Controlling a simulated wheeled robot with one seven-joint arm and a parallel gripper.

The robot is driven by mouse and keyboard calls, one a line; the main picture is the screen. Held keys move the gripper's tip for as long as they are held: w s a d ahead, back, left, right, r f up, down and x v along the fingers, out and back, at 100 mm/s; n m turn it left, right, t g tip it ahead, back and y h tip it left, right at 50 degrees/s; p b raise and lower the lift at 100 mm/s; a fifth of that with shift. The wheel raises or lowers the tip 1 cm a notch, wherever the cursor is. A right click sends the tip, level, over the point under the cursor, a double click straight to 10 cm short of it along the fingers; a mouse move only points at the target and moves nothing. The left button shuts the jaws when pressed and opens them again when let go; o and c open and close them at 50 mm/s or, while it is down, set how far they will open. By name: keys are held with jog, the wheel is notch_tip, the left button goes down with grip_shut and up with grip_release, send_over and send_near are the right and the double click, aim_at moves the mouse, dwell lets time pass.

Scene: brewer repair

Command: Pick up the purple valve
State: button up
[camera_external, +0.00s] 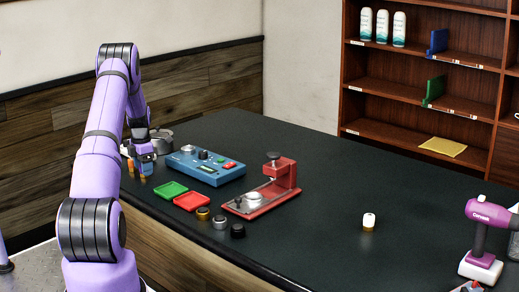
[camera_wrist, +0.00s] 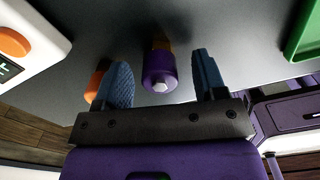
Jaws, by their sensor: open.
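The purple valve (camera_wrist: 159,70) shows in the wrist view as a short purple cylinder with a pale hexagonal tip and an orange-brown part behind it. My gripper (camera_wrist: 158,62) has its two blue fingers apart, one on each side of the valve, with visible gaps. The fingers are not closed on it. In the outside view my gripper (camera_external: 143,160) is low over the far left part of the dark counter. Small orange parts show beneath it there, and the valve's purple body is hard to make out.
An orange piece (camera_wrist: 97,82) is partly hidden behind the left finger. A white case (camera_wrist: 35,30) lies at left and a green tray (camera_wrist: 304,35) at right. On the counter, a blue device (camera_external: 205,165), a red tray (camera_external: 191,201) and a red press (camera_external: 265,190) stand nearby.

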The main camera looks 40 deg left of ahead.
jog(key=shift+f, duration=0.4)
jog(key=c, duration=1.1)
jog(key=shift+r, duration=0.1)
